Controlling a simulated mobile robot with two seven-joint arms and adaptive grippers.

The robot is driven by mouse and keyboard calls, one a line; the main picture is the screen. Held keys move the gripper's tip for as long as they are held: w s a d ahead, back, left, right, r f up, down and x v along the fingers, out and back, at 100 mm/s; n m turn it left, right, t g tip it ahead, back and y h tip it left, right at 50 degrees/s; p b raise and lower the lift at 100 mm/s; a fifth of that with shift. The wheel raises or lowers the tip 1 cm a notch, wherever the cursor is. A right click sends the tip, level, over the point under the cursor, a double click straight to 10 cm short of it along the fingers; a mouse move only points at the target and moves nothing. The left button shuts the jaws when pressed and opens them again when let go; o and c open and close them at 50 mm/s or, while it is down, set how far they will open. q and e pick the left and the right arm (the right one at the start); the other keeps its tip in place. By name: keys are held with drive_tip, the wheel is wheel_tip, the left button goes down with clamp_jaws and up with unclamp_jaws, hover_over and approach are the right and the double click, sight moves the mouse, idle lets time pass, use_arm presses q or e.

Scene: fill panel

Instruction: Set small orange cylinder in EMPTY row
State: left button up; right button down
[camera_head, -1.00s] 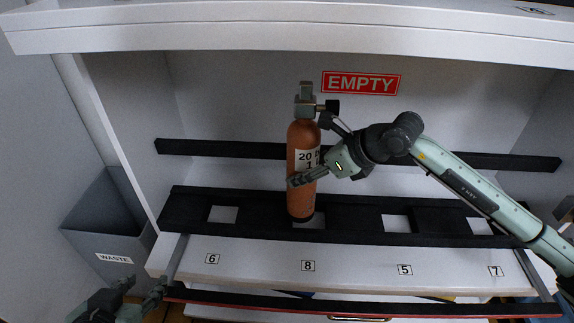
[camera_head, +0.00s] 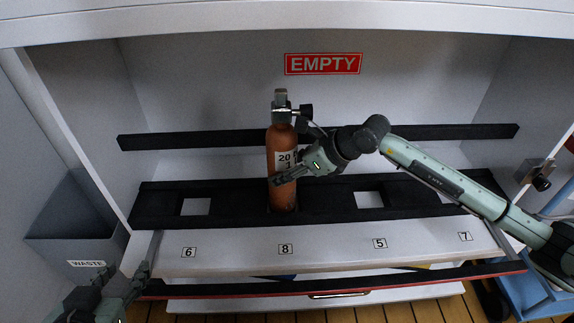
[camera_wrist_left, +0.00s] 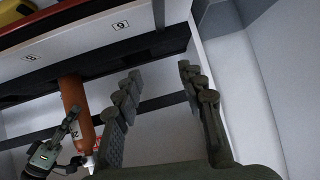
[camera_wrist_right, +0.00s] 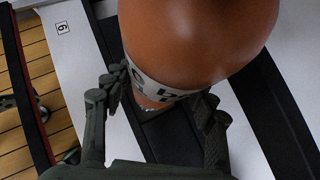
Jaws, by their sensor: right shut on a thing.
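The small orange cylinder (camera_head: 282,150) stands upright on the black rack (camera_head: 330,212), at the slot above label 8, under the red EMPTY sign (camera_head: 322,64). A valve tops it and a white label is on its body. It also shows in the left wrist view (camera_wrist_left: 75,95) and large in the right wrist view (camera_wrist_right: 195,40). My right gripper (camera_head: 289,174) is shut on the cylinder's body from the right. My left gripper (camera_head: 140,283) is at the lower left, away from the cylinder. In the left wrist view its fingers (camera_wrist_left: 160,85) are apart with nothing between them.
Square slots at labels 6 (camera_head: 196,206) and 5 (camera_head: 369,200) are empty. A black rail (camera_head: 190,140) runs behind the cylinder. A grey WASTE bin (camera_head: 75,235) stands at left. A red-edged front bar (camera_head: 400,280) crosses below the shelf. A blue cart is at lower right.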

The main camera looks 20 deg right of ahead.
drive_tip(key=shift+w+r, duration=0.15)
drive_tip(key=shift+r, duration=0.2)
drive_tip(key=c, duration=0.9)
unclamp_jaws()
drive_tip(key=shift+f, duration=0.35)
drive_tip(key=o, duration=0.4)
drive_tip(key=shift+r, duration=0.1)
